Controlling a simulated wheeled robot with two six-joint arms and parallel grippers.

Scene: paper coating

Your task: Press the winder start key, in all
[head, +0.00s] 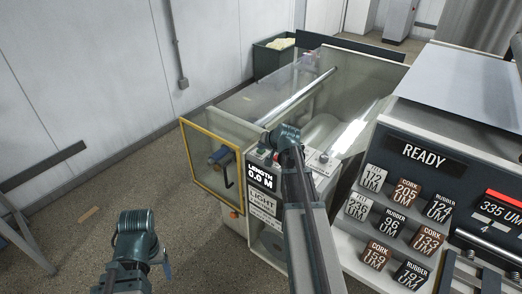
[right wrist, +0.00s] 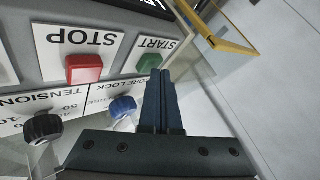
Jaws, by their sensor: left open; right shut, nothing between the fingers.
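The green START key (right wrist: 149,62) is on the winder's control panel, beside the red STOP key (right wrist: 85,68). My right gripper (right wrist: 161,74) is shut and empty, its fingertips right at the edge of the green key; I cannot tell if they touch it. In the head view my right wrist covers much of the panel above the display reading LENGTH 0.0 M (head: 261,176). My left gripper (head: 166,266) is low at the left, open and away from the machine, mostly hidden by its own wrist.
A blue knob (right wrist: 123,107) and a black tension knob (right wrist: 42,129) sit close to my right gripper. A yellow-framed clear guard (head: 208,165) stands left of the panel. A rack of labelled blocks (head: 402,215) under a READY display is at the right. Floor at the left is mostly clear.

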